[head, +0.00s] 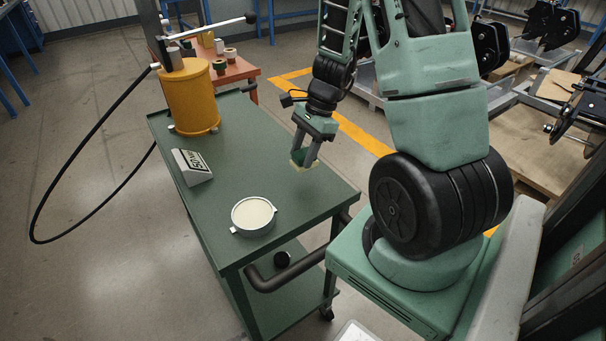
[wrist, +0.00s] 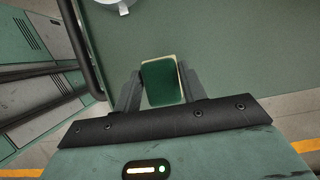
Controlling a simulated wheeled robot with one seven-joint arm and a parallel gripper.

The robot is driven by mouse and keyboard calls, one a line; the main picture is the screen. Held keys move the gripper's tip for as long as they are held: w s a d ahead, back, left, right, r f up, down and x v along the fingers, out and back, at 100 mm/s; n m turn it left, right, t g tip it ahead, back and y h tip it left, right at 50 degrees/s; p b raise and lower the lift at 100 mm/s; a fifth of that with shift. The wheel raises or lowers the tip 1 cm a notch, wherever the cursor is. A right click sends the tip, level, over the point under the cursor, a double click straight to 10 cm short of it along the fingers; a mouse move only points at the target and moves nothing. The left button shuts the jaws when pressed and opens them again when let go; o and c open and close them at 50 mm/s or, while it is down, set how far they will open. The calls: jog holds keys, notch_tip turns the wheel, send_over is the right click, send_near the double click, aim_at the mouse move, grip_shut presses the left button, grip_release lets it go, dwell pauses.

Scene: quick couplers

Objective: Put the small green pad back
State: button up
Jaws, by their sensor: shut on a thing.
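The small green pad (wrist: 161,83) is between the two fingers of my gripper (wrist: 160,90) in the wrist view. It has a green face and a pale cream edge. In the head view the pad (head: 303,158) shows at the fingertips of my gripper (head: 305,152), over the right part of the green cart top (head: 235,172). My gripper is shut on it. I cannot tell whether the pad touches the cart top.
A round tin with pale contents (head: 253,216) stands at the cart's near edge. A grey block with lettering (head: 192,166) and a yellow drum with a pump and hose (head: 191,97) stand further left. The middle of the cart top is clear. An orange bench (head: 236,72) stands behind.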

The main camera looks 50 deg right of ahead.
aim_at(304, 181)
notch_tip(304, 181, down, 5)
jog(key=shift+f+b, duration=0.2)
jog(key=shift+b, duration=0.1)
jog(key=shift+s+f, duration=0.1)
jog(key=shift+f, duration=0.25)
jog(key=shift+c, duration=0.8)
jog(key=o, duration=1.2)
jog(key=shift+c, duration=0.2)
